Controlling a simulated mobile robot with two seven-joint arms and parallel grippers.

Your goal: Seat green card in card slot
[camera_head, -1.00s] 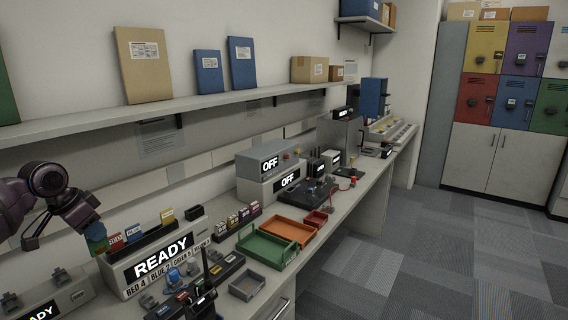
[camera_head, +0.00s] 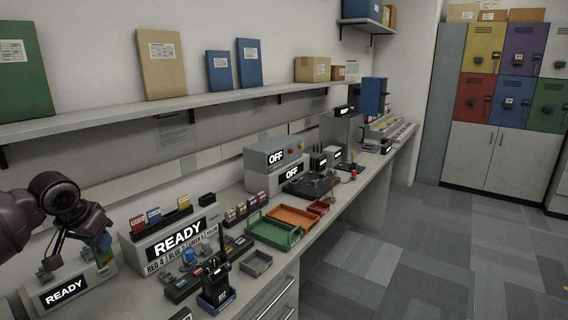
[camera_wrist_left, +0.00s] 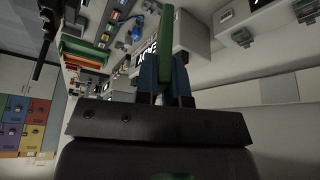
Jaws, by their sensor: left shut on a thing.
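My left gripper (camera_head: 98,240) is shut on the green card (camera_head: 104,243) and holds it upright in the air, left of the long READY unit (camera_head: 180,243). In the left wrist view the green card (camera_wrist_left: 166,40) stands edge-on between the two blue fingers. On top of the long READY unit is a black card rack (camera_head: 166,222) with a red card (camera_head: 138,221), a blue card (camera_head: 154,215) and a yellow card (camera_head: 184,202). A gap shows between the blue and yellow cards. The slot openings are too small to see. My right gripper is not in view.
A smaller READY unit (camera_head: 66,291) with grey clips stands below my left gripper. A radio (camera_head: 215,280) stands in front of the long unit. Green (camera_head: 275,232) and orange (camera_head: 292,216) trays lie further right. A shelf (camera_head: 180,103) runs above the bench.

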